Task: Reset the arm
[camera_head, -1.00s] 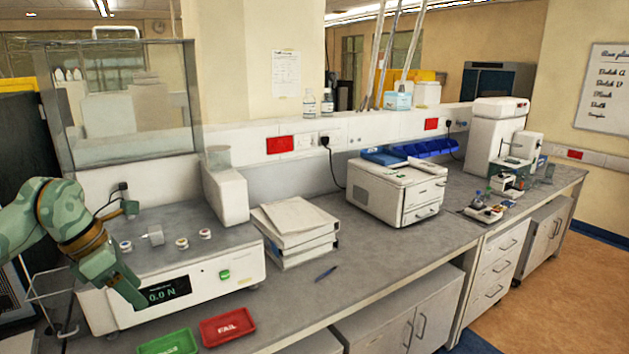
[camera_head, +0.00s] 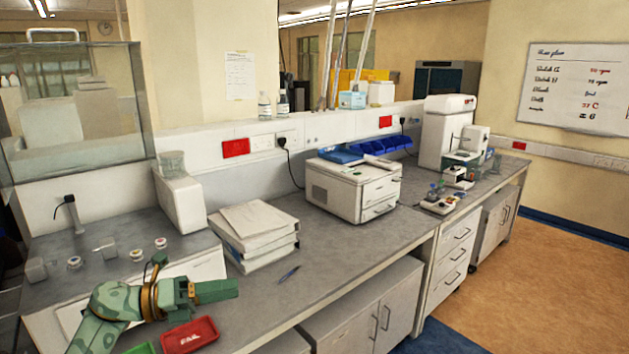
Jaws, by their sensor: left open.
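My left arm, green with brass-coloured rings, comes in at the lower left. Its gripper (camera_head: 216,290) points right, over the front of the white tester (camera_head: 208,266) and above the red FAIL tray (camera_head: 190,336). The jaws are open, and I see nothing held between them. The arm hides much of the tester's front panel. Part of a green tray (camera_head: 140,349) shows at the bottom edge, beside the red tray. My right gripper is not in view.
A stack of papers and binders (camera_head: 254,236) and a pen (camera_head: 289,274) lie right of the gripper. A white printer-like box (camera_head: 352,190) stands farther back. The bench between the pen and the box is clear.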

